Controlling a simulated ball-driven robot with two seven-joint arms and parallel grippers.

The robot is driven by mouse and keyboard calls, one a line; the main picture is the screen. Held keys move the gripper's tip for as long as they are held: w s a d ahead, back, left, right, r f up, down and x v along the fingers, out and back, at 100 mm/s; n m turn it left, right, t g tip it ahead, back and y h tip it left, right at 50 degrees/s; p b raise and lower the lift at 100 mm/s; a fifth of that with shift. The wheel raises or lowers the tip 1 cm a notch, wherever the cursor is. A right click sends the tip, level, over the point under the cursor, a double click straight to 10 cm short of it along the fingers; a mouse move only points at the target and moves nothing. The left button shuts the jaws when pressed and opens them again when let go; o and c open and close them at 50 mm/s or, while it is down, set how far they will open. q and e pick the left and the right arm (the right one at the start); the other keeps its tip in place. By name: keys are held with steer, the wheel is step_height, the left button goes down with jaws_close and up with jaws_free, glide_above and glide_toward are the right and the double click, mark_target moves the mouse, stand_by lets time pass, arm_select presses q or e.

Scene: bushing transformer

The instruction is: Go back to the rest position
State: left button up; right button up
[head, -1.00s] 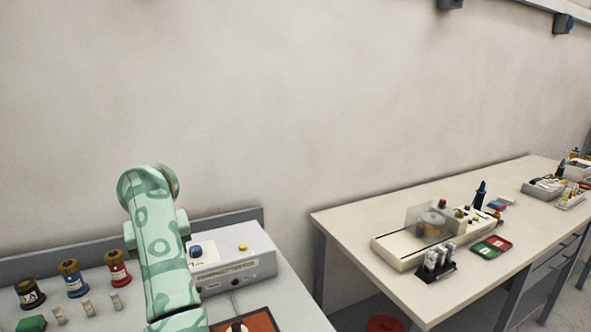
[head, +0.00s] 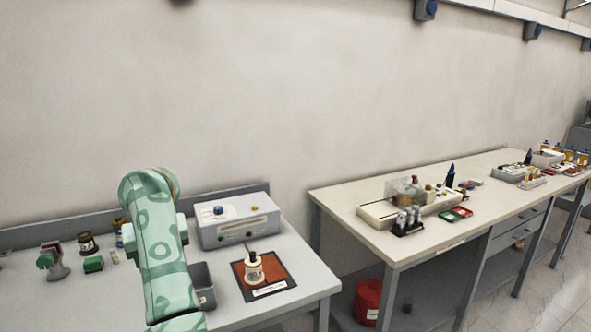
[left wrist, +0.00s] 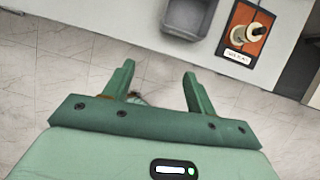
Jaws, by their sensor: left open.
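My left arm rises in front of the near bench (head: 95,300) in the head view, and its gripper is hidden there. In the left wrist view my left gripper (left wrist: 158,78) is open and empty, its two green fingers apart above the tiled floor, off the bench's front edge. A white and dark bushing (head: 254,268) stands on an orange and black mat (head: 284,283) on the near bench. It also shows in the left wrist view (left wrist: 252,34), ahead and to the right of the fingers. My right gripper is in neither view.
A grey bin (left wrist: 186,17) sits beside the mat. A grey box with knobs (head: 236,222) stands behind it. A green-headed fixture (head: 55,262) and dark jars (head: 87,243) are at left. A second bench (head: 340,200) with equipment and a red bucket (head: 368,300) are to the right.

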arm_select(q)
steer(key=s+a+f+m+t+y, duration=0.2)
steer(key=a+f+m+t+y, duration=0.1)
steer(key=a+f+m+y, duration=1)
steer(key=s+d+f+m+t+h, duration=0.25)
steer(key=d+f+m+h, duration=0.2)
steer(key=f+m, duration=0.35)
steer(key=s+d+f+m+t+h+b, duration=0.1)
steer(key=s+d+f+m+t+h, duration=0.2)
steer(key=d+f+m, duration=0.5)
steer(key=s+d+f+m+t+h, duration=0.25)
steer(key=f+m+h, duration=0.3)
steer(key=f, duration=0.55)
steer(key=s+d+f+m+g+h, duration=0.35)
steer(key=s+f+m+g, duration=0.35)
steer(key=s+f, duration=1.1)
steer(key=s+a+f+m+g, duration=0.1)
steer(key=s+f+m+g, duration=0.1)
steer(key=s, duration=1.1)
steer(key=s+a+f+m+g+b, duration=0.1)
steer(key=s+g, duration=0.4)
steer(key=s, duration=0.8)
step_height(320, 180, down, 2)
steer(key=shift+s+a+f+m+y, duration=0.25)
steer(key=shift+a+m+y, duration=0.1)
steer(key=shift+a+m, duration=0.4)
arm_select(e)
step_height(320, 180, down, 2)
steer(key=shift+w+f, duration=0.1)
